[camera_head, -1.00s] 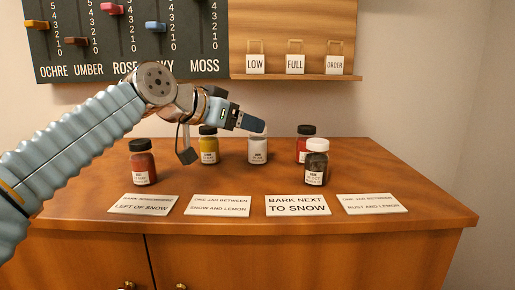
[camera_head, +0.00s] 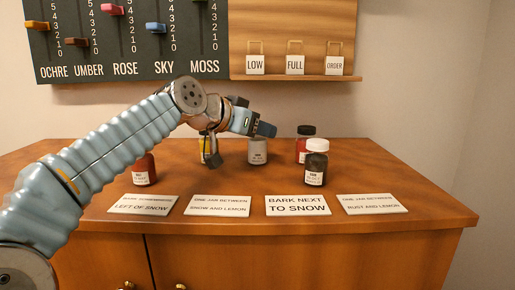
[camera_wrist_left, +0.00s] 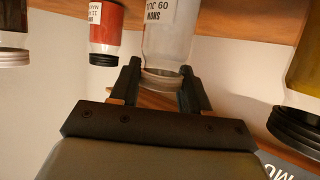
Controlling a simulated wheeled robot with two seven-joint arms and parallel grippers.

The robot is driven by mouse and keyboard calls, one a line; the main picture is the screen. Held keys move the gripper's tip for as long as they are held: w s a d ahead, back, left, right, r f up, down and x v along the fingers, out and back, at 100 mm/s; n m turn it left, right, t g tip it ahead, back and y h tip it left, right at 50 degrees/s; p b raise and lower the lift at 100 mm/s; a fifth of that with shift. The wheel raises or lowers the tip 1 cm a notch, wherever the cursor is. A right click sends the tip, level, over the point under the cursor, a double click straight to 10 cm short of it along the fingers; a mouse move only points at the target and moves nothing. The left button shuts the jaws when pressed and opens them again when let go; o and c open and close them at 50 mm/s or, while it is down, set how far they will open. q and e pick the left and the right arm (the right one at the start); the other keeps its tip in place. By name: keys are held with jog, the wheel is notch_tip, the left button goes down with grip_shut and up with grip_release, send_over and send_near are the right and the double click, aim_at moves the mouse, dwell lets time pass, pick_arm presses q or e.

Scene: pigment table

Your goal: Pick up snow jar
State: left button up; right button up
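The snow jar (camera_head: 257,152) is pale grey-white and stands upright on the table, in the back row near the middle. My left gripper (camera_head: 264,130) is at its top, hiding the lid in the head view. In the left wrist view, which is upside down, the snow jar (camera_wrist_left: 168,35) shows its label, and its lid end lies between the two fingers of my left gripper (camera_wrist_left: 160,82). The fingers are apart, one on each side; I cannot tell whether they touch it. My right gripper is not in view.
A dark-red jar (camera_head: 144,170) stands left, and a yellow jar (camera_head: 203,150) is mostly hidden behind my arm. A red jar (camera_head: 301,148) and a dark jar with a white lid (camera_head: 316,165) stand right. Several cards, including a bark card (camera_head: 297,205), lie along the front.

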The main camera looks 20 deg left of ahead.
pick_arm(q)
jog(key=c, duration=0.3)
